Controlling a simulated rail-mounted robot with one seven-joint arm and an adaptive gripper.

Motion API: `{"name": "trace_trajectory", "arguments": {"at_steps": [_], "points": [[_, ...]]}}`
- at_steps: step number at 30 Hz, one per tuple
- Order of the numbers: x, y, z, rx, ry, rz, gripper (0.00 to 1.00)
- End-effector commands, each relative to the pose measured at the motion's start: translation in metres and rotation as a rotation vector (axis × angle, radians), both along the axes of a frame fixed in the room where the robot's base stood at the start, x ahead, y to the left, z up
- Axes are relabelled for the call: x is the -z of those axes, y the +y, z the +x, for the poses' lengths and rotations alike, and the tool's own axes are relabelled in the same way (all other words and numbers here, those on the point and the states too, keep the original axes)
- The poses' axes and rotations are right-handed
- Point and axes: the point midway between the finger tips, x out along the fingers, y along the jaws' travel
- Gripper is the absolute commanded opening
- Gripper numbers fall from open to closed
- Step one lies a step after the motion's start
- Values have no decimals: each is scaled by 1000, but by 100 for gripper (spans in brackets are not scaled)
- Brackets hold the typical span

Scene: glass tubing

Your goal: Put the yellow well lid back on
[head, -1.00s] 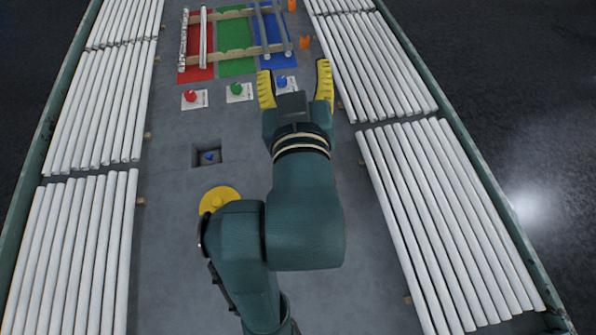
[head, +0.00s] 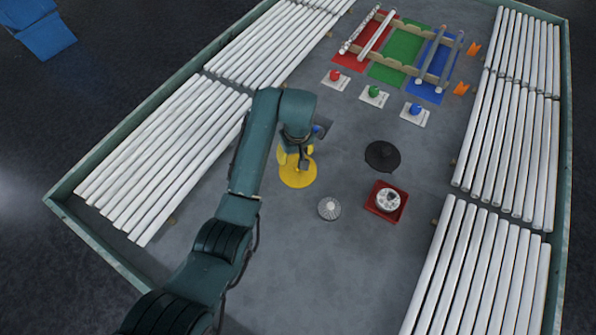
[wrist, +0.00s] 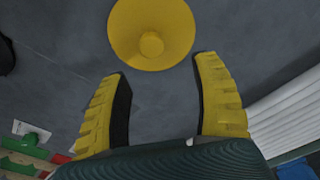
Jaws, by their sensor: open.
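The yellow well lid (head: 298,178) is a round disc with a small central knob. It lies flat on the grey table, beside the well. My gripper (head: 296,158) points down over the lid and hides part of it. In the wrist view, the lid (wrist: 150,38) lies just ahead of the fingertips, with its knob in clear sight. My gripper (wrist: 162,68) is open, with nothing between its yellow fingers.
Red, green and blue buttons (head: 374,92) stand farther back. White tubes (head: 170,150) line both sides.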

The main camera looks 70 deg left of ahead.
Motion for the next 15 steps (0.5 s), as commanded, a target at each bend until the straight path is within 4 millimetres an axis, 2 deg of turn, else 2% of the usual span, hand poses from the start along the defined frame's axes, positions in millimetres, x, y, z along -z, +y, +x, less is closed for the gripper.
{"name": "trace_trajectory", "arguments": {"at_steps": [1,5,12,15], "points": [[8,1,0,0,0,0,65],[20,1,1,1,-1,1,65],[61,-3,7,1,-1,0,65],[66,-2,8,1,-2,2,65]]}}
